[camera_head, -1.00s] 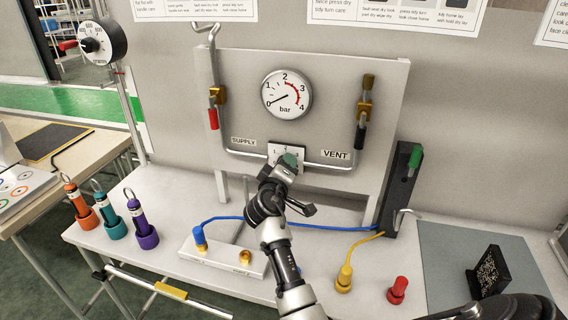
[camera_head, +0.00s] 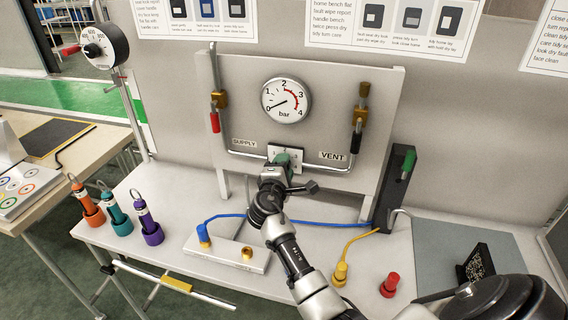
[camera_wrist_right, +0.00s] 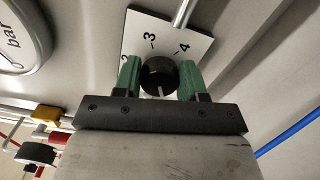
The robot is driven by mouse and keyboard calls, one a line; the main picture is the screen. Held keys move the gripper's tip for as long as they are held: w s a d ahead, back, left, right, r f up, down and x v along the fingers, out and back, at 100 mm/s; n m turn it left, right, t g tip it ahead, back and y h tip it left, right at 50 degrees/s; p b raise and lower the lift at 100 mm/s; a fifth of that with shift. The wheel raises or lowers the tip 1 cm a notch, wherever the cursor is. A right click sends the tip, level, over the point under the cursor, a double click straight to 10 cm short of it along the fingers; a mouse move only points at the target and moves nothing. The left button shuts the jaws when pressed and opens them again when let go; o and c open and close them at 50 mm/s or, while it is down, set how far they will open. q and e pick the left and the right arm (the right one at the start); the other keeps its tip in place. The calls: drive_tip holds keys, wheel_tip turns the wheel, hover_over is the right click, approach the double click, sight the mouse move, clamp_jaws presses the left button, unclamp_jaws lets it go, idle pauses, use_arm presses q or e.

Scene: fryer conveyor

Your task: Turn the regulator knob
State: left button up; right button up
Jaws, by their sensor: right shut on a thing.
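The regulator knob (camera_wrist_right: 159,77) is a round black knob with a pale pointer line, in front of a white numbered plate (camera_wrist_right: 190,30) in the right wrist view. My right gripper (camera_wrist_right: 160,80) has green fingers on both sides of the knob and is shut on it. In the head view the right gripper (camera_head: 283,165) reaches the plate (camera_head: 291,152) below the gauge and hides the knob. The pressure gauge (camera_head: 286,99) has its needle near 0 bar. My left gripper is not in view.
The supply valve (camera_head: 218,99) with a red handle is left of the gauge; the vent valve (camera_head: 360,116) with a black handle is right. Orange, teal and purple tools (camera_head: 144,213) stand at the bench's left. Yellow and red plugs (camera_head: 390,285) stand at its front right.

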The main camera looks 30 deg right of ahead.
drive_tip(key=shift+r+n, duration=0.1)
drive_tip(key=shift+n, duration=0.2)
idle(0.4)
drive_tip(key=o, duration=0.9)
drive_tip(key=shift+w, duration=0.1)
drive_tip(key=shift+o, duration=0.2)
drive_tip(key=b+v, duration=0.2)
drive_tip(key=v, duration=0.8)
drive_tip(key=shift+s+a, duration=0.25)
drive_tip(key=shift+a, duration=0.05)
